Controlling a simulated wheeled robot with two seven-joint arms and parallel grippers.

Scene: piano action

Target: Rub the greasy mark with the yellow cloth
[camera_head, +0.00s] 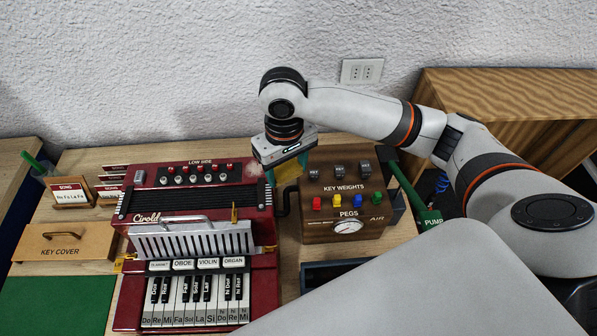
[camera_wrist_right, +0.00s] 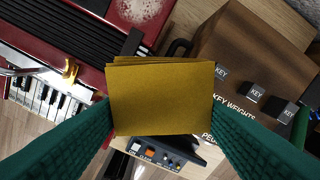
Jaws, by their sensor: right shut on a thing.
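My right gripper (camera_head: 288,168) is above the gap between the red Cirold keyboard instrument (camera_head: 146,178) and the wooden key-weights box (camera_head: 372,190). In the right wrist view its green fingers (camera_wrist_right: 160,108) are shut on the folded yellow cloth (camera_wrist_right: 162,98). In the head view only a little of the cloth (camera_head: 281,175) shows below the gripper. The greasy mark (camera_wrist_right: 138,8) is a pale, speckled patch on the instrument's red top, at the wrist view's upper edge. The cloth appears apart from it. In the head view the mark is mostly hidden by the gripper. My left gripper is out of view.
The box carries dark key weights, coloured pegs and a gauge (camera_head: 348,226). A green pump handle (camera_head: 405,187) stands at its right. A wooden key cover (camera_head: 66,241), song cards (camera_head: 70,192) and a green mat (camera_head: 55,305) lie at left. The wall is behind.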

